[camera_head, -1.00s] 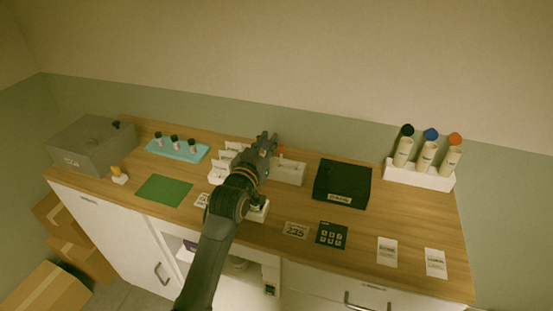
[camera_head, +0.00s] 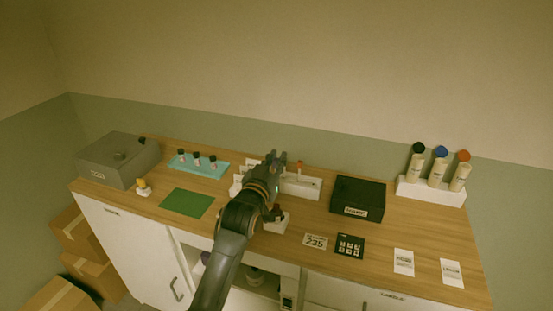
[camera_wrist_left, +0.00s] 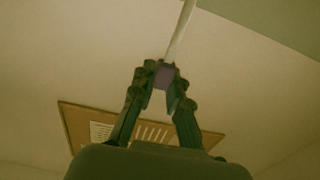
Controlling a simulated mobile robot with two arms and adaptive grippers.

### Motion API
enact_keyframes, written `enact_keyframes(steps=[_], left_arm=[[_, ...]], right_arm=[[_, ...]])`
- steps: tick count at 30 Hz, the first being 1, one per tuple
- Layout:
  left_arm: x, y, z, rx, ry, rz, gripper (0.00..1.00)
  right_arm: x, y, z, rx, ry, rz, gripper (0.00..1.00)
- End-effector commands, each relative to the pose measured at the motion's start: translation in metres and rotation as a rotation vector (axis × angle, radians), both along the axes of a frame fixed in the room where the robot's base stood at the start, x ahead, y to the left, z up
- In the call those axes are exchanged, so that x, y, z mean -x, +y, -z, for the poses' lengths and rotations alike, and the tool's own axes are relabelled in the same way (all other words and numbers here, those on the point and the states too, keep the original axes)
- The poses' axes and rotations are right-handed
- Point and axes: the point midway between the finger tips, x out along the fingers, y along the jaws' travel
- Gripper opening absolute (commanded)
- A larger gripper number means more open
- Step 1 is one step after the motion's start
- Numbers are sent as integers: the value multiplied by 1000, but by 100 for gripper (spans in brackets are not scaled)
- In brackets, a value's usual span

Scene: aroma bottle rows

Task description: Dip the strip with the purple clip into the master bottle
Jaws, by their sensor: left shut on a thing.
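My left gripper (camera_head: 276,160) is raised over the back middle of the counter. In the left wrist view its fingers (camera_wrist_left: 166,78) are shut on a purple clip (camera_wrist_left: 165,74). A thin pale strip (camera_wrist_left: 181,32) runs from the clip up out of that view, so its far end is hidden. A small dark bottle (camera_head: 277,211) stands in a white block below my left arm, partly covered by it. I cannot tell whether this is the master bottle. The right gripper is not in view.
A long white holder (camera_head: 308,190) with a red-topped item stands behind my arm. A black box (camera_head: 358,196), grey box (camera_head: 108,165), teal tray (camera_head: 205,170) with small bottles and a white rack (camera_head: 430,193) of tubes surround it. A green mat (camera_head: 187,202) lies bare.

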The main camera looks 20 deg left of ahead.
Motion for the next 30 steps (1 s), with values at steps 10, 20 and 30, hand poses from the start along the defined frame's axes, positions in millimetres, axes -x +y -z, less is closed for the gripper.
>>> enact_keyframes(steps=[10,20,30], left_arm=[[0,0,23,0,2,0,3],[0,0,40,1,0,0,3],[0,0,40,1,0,0,3]], right_arm=[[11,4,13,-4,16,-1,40],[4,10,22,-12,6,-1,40],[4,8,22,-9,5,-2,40]])
